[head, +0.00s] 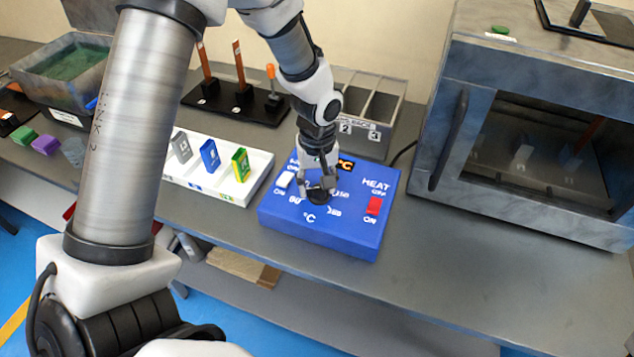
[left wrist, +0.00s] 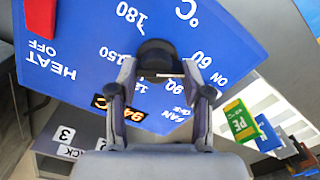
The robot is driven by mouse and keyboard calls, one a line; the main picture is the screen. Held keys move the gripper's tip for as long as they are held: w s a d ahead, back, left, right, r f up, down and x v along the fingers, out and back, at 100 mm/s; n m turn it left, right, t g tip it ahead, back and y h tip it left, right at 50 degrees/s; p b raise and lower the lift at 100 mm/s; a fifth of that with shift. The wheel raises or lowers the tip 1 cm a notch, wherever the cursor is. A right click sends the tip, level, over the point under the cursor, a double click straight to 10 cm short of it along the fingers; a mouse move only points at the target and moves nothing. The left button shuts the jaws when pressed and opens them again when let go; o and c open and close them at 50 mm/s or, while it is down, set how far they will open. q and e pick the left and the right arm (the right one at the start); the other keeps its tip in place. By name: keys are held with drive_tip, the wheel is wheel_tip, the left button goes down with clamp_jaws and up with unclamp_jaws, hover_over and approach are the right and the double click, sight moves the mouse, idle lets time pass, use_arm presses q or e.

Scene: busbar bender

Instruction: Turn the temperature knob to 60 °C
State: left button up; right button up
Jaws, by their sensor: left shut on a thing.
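The blue heater control box (head: 330,238) lies on the bench, with white temperature numbers around a black knob (left wrist: 157,52). My left gripper (head: 318,190) reaches down from above and is shut on the knob, one finger on each side. The left gripper also shows in the left wrist view (left wrist: 160,78). The 60 mark (left wrist: 197,58) and the 150 and 180 marks are readable there. A pale strip shows at the knob's edge between the fingers; I cannot tell for sure where the knob points. An orange-lit display (left wrist: 119,106) is partly hidden in the head view.
A red HEAT switch (head: 374,206) and a white FAN switch (head: 285,179) flank the knob. A white tray (head: 233,192) with coloured tags stands left, grey bins (head: 370,145) behind, an oven (head: 530,130) right. The bench front right is clear.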

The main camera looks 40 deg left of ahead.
sight(317, 187)
use_arm(q)
drive_tip(key=shift+s, duration=0.15)
drive_tip(key=o, duration=1.2)
drive_tip(key=shift+c, duration=0.2)
drive_tip(key=shift+r, duration=0.1)
drive_tip(key=shift+r, duration=0.35)
wheel_tip(317, 187, up, 11)
